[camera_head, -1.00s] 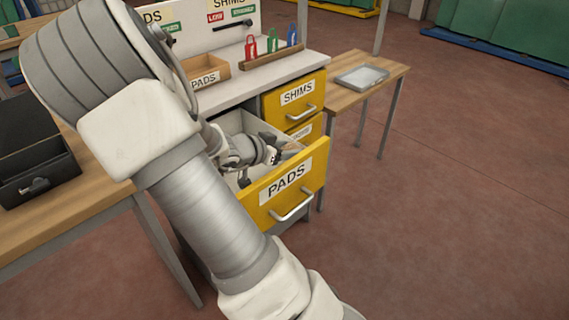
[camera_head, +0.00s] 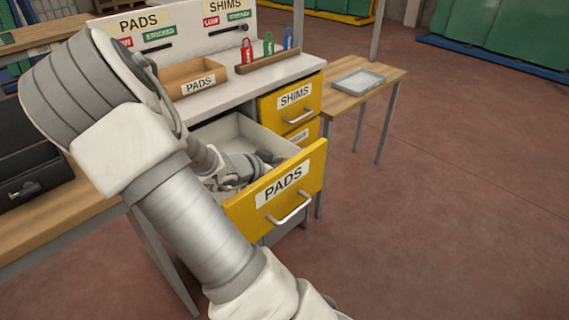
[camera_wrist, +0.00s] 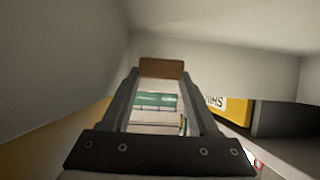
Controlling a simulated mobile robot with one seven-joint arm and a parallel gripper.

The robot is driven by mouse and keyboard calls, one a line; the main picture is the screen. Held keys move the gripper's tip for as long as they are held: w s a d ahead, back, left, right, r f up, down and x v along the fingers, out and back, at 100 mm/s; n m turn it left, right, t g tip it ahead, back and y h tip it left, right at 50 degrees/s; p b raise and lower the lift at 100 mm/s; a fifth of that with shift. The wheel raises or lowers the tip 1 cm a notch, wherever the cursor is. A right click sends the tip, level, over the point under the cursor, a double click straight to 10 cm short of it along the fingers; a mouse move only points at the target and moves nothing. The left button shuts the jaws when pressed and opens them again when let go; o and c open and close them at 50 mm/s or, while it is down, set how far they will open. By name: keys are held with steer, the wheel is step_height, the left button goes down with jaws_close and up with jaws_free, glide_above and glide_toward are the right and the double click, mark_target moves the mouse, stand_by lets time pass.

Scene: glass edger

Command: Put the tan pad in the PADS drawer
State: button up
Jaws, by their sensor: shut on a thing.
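The PADS drawer (camera_head: 310,172) is pulled open, with a yellow front, a white label and a bar handle. My gripper (camera_head: 266,157) is down inside the drawer, behind its front panel. In the wrist view my gripper (camera_wrist: 161,72) is shut on the tan pad (camera_wrist: 162,68), a small brown block held between the fingertips. Grey-white drawer walls surround it there. In the head view I cannot make out the pad. I cannot tell whether the pad touches the drawer floor.
An open tan PADS bin (camera_head: 190,80) stands on the bench top. The SHIMS drawer (camera_head: 293,97) above is shut. Red, green and blue tags (camera_head: 268,44) stand behind. A side table (camera_head: 385,84) holds a grey tray (camera_head: 359,80). A black case (camera_head: 32,165) sits at left.

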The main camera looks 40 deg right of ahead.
steer(key=o, duration=1)
